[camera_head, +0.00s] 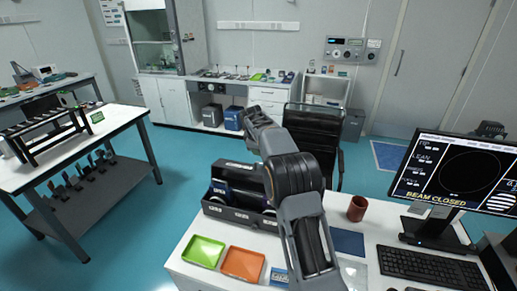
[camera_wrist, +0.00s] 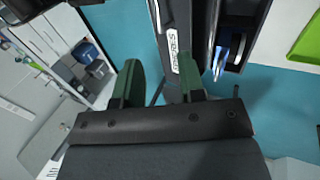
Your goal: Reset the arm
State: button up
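My gripper (camera_wrist: 158,63) shows in the wrist view with two green fingers standing apart. I see nothing held between them. A black labelled bar (camera_wrist: 172,25), seemingly a wall of the black bin, shows beyond the fingertips; I cannot tell whether a finger touches it. In the head view my arm rises from the bottom middle and bends to the left at the top, near the black bin (camera_head: 238,216) on the white desk. The gripper's fingers are hidden there behind the arm and bin contents.
A green tray (camera_head: 203,251) and an orange tray (camera_head: 243,264) lie left of my arm. A brown mug (camera_head: 357,208), a monitor (camera_head: 455,172) and a keyboard (camera_head: 433,267) stand to the right. A black chair (camera_head: 316,135) is behind the desk.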

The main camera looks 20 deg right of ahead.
dwell(0.4)
jog(key=s+a+f+m+g+y, duration=0.1)
jog(key=s+a+f+m+g, duration=0.1)
jog(key=s+f+m, duration=0.3)
jog(key=s+a+r+m+t, duration=0.1)
jog(key=s+a+r+m, duration=0.1)
jog(key=s, duration=0.9)
jog(key=s+a+r+m+t+y, duration=0.1)
jog(key=s+r, duration=0.3)
jog(key=s, duration=0.8)
jog(key=s+a+r+m, duration=0.3)
jog(key=s, duration=0.8)
jog(key=shift+s+t+y, duration=0.25)
jog(key=shift+t+y, duration=0.15)
